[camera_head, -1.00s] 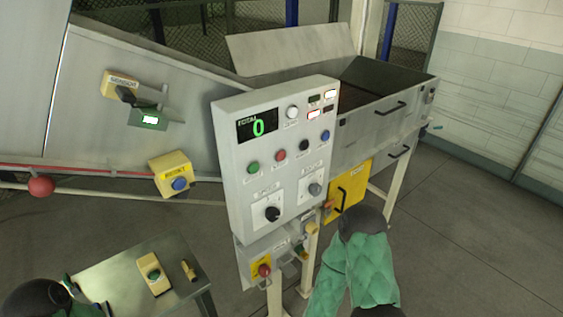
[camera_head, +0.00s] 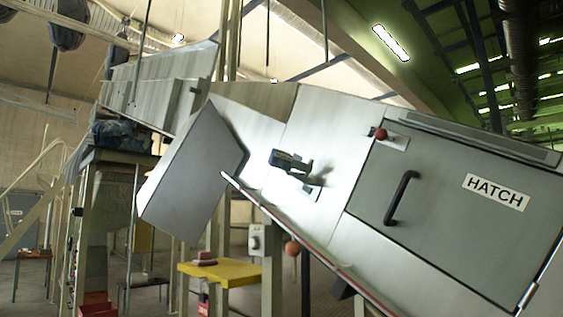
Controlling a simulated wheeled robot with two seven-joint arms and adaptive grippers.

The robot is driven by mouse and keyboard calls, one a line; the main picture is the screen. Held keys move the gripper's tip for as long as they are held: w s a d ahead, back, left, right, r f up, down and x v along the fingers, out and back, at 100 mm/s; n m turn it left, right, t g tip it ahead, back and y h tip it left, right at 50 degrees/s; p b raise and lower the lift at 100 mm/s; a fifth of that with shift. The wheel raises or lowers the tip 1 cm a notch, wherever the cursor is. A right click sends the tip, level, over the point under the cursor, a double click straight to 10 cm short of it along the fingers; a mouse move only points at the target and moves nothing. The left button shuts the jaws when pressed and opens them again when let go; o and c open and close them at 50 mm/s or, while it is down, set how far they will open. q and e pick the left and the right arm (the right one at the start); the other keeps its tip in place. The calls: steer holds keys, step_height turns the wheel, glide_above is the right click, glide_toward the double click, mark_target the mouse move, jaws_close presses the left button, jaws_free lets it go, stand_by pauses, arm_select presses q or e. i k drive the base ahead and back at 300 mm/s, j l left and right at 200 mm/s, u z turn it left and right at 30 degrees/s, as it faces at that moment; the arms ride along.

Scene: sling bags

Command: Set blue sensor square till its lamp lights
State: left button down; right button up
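A small dark device on a bracket (camera_head: 290,163) sticks out from the sloping metal panel in the middle of the head view. It may be the sensor, but I see no label or lit lamp on it, and I cannot tell whether it sits square. Neither of my grippers is in view.
A grey hatch door (camera_head: 460,205) labelled HATCH, with a black handle (camera_head: 401,198), fills the right. A red knob (camera_head: 381,134) sits above it. A yellow table (camera_head: 222,272) and a reddish ball (camera_head: 292,248) are below.

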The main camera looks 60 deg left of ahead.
mark_target(280, 160)
steer(key=k+l+u, duration=0.1)
steer(key=u, duration=1.9)
